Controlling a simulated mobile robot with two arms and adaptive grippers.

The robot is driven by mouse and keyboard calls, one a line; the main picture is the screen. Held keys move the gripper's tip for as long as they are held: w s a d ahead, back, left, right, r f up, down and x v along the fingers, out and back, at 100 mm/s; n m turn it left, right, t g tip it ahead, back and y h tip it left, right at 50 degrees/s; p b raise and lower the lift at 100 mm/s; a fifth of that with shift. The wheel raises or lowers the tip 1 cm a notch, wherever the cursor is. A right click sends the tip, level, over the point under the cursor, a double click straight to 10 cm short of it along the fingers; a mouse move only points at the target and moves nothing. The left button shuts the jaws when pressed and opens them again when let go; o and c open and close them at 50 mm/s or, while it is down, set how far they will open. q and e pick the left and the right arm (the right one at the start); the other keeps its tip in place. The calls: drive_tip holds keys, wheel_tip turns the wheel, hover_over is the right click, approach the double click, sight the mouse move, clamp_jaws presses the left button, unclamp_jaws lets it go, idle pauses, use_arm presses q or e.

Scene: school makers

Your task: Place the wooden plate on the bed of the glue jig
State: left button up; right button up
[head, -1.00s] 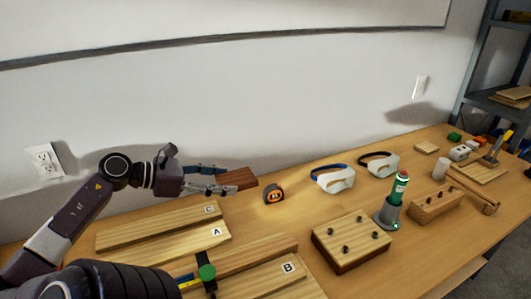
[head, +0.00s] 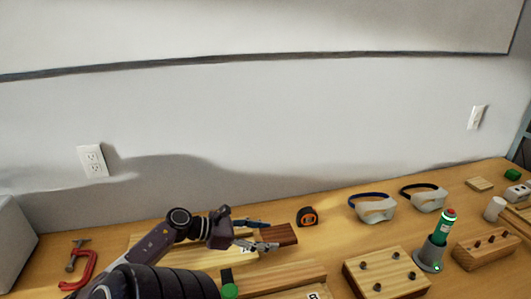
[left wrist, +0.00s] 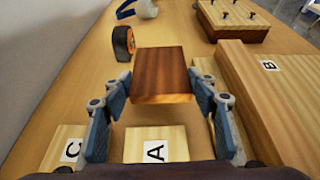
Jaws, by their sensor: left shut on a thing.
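The wooden plate (head: 281,234) is a dark reddish-brown block. My left gripper (head: 262,236) is shut on its near end and holds it out beyond the fingertips. In the left wrist view the plate (left wrist: 160,72) lies between both fingers, above the table. Pale wooden pieces labelled A (left wrist: 150,138) and C (left wrist: 62,143) lie below the gripper. A larger stepped pale wooden piece labelled B (left wrist: 262,90) is on the right. I cannot tell which of these is the jig's bed. A green knob (head: 229,291) shows at the lower edge. My right gripper is out of view.
A tape measure (head: 307,217) stands just beyond the plate. Two pairs of goggles (head: 373,208), a pegged wooden block (head: 386,272) and a green bottle in a holder (head: 444,228) are to the right. A red clamp (head: 84,267) lies at left. The wall closes the back.

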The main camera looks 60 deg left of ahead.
use_arm(q)
drive_tip(key=shift+f, duration=2.35)
drive_tip(key=shift+f, duration=0.15)
drive_tip(key=o, duration=1.2)
